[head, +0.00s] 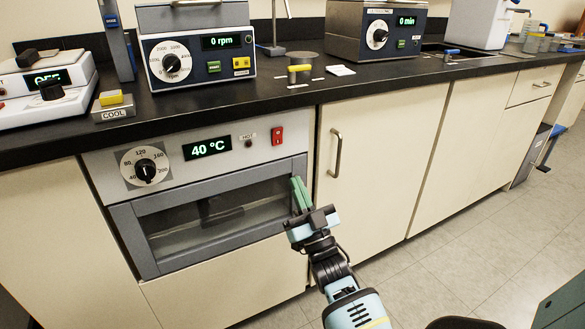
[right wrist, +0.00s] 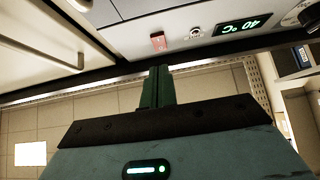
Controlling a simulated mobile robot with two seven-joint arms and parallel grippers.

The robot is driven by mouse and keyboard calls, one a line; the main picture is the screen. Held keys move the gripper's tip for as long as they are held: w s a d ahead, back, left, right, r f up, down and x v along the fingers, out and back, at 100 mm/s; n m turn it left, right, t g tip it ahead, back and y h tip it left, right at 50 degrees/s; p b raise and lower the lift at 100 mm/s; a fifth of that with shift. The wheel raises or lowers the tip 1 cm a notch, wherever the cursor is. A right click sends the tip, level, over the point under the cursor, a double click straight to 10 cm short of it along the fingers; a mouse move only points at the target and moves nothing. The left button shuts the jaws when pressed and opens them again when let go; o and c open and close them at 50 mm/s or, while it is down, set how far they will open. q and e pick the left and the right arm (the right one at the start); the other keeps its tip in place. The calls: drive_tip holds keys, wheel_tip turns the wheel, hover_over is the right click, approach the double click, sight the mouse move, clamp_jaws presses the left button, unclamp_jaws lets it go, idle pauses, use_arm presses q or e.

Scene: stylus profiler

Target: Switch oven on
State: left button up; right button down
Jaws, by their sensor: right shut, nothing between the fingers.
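The oven (head: 110,213) is built in under the counter, with a grey window door (head: 215,229) that is shut. Its panel has a dial knob (head: 146,170), a lit green display (head: 206,147) reading 40 °C, a small dark HOT lamp (head: 249,143) and a red rocker switch (head: 277,136). The switch (right wrist: 158,41) and display (right wrist: 243,27) also show in the right wrist view. My right gripper (head: 298,184) is shut and empty, its green fingers pointing up, in front of the oven door's right edge, below the switch and apart from it. My left gripper is not in view.
A cabinet door with a vertical handle (head: 336,152) is right of the oven. The black countertop (head: 215,101) above holds several instruments, a COOL block (head: 113,106) and a yellow-topped piece (head: 299,74).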

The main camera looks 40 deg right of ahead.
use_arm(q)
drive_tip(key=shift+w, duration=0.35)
use_arm(e)
drive_tip(key=v, duration=0.4)
drive_tip(key=shift+f, duration=0.35)
